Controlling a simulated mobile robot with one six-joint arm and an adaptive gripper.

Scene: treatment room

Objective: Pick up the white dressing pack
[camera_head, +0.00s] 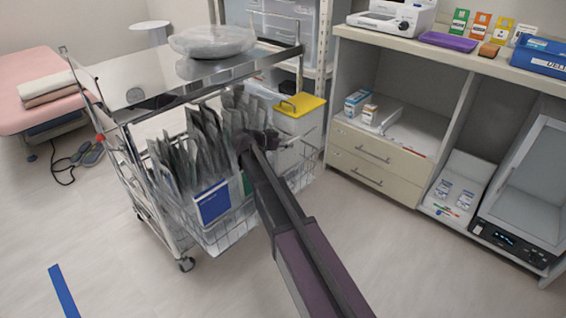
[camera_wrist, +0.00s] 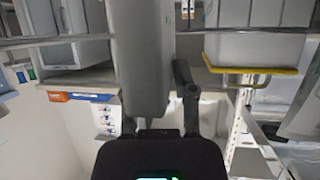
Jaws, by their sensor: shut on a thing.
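My gripper (camera_head: 256,140) reaches into the upper wire basket of the metal cart, among several upright grey pouches (camera_head: 206,135). In the wrist view, my gripper (camera_wrist: 157,95) is shut on a pale grey-white slab, which looks like the white dressing pack (camera_wrist: 145,55). One finger shows on its right side; the other is mostly hidden behind the pack. In the head view I cannot pick out the held pack from the pouches around the gripper.
The wire basket (camera_head: 232,232) also holds a blue-and-white packet (camera_head: 213,202) at its front. A yellow-lidded bin (camera_head: 300,104) stands close right of the gripper. The steel cart top (camera_head: 150,82) is above and behind.

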